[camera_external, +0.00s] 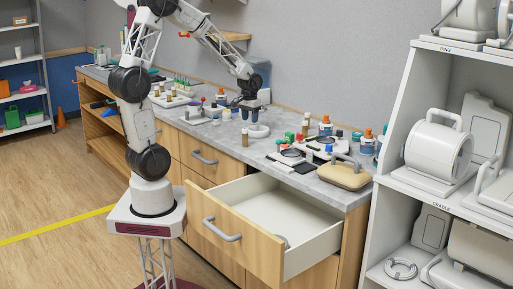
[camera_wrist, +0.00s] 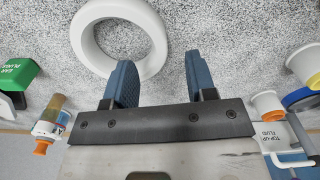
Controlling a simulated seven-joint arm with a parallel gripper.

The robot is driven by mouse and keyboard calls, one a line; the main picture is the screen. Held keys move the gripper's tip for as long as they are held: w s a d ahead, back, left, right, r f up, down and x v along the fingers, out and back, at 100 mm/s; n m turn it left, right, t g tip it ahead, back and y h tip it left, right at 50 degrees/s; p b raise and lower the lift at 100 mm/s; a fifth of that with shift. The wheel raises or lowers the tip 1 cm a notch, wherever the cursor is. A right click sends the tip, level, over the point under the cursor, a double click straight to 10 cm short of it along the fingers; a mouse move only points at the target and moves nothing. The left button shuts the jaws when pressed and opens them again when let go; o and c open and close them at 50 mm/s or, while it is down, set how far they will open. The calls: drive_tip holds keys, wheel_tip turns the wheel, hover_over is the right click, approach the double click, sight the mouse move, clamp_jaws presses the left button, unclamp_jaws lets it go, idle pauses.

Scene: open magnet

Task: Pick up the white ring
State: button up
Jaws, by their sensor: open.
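The white ring (camera_external: 260,135) lies flat on the grey speckled counter, below my gripper (camera_external: 250,113) in the external view. In the wrist view the ring (camera_wrist: 80,36) fills the upper left, cut slightly by the top edge, with bare counter in its hole. My gripper (camera_wrist: 158,68) has its two blue fingers apart with nothing between them but counter. The left finger's tip overlaps the ring's lower right rim in the picture. The right finger is to the right of the ring. Whether a finger touches the ring I cannot tell.
A small bottle (camera_external: 245,138) stands just left of the ring. Several bottles and a tan case (camera_external: 343,174) crowd the counter to the right. An orange-tipped bottle (camera_wrist: 48,125) and a green box (camera_wrist: 17,73) show at left in the wrist view. A drawer (camera_external: 235,237) stands open below.

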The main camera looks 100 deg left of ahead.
sight(250, 127)
drive_tip(key=shift+f, duration=0.1)
drive_tip(key=shift+w+d+f, duration=0.1)
drive_tip(key=shift+f, duration=2.4)
drive_tip(key=shift+c, duration=0.4)
clamp_jaws()
